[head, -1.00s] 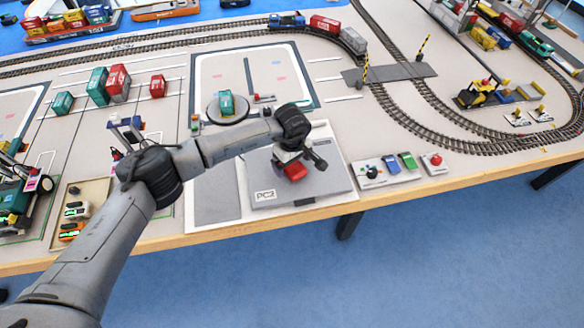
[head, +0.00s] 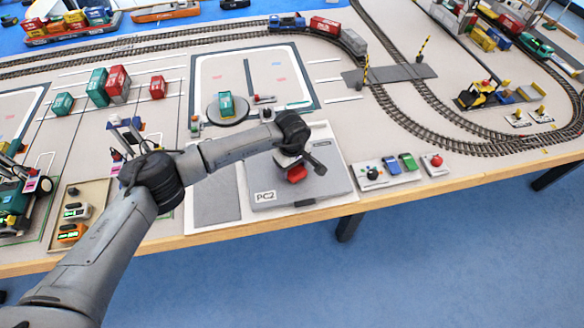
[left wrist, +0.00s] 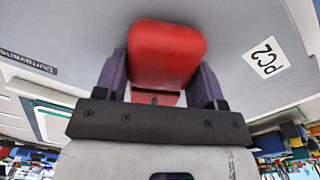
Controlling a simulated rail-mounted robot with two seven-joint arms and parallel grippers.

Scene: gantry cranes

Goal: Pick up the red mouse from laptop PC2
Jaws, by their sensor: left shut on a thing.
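The red mouse (head: 296,174) is over the grey laptop labelled PC2 (head: 325,182) near the table's front edge. My left gripper (head: 290,162) comes down over the laptop and is shut on the mouse. In the left wrist view the mouse (left wrist: 166,55) sits between the two dark fingers (left wrist: 160,88), with the PC2 label (left wrist: 265,57) to its right. I cannot tell whether the mouse still touches the laptop's surface. My right gripper is not in view.
Right of the laptop are a control box with a black knob (head: 372,173) and a red button box (head: 433,163). Behind stands a turntable with a teal container (head: 226,105). A tray with handsets (head: 78,212) lies at the left. Railway track curves at the right.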

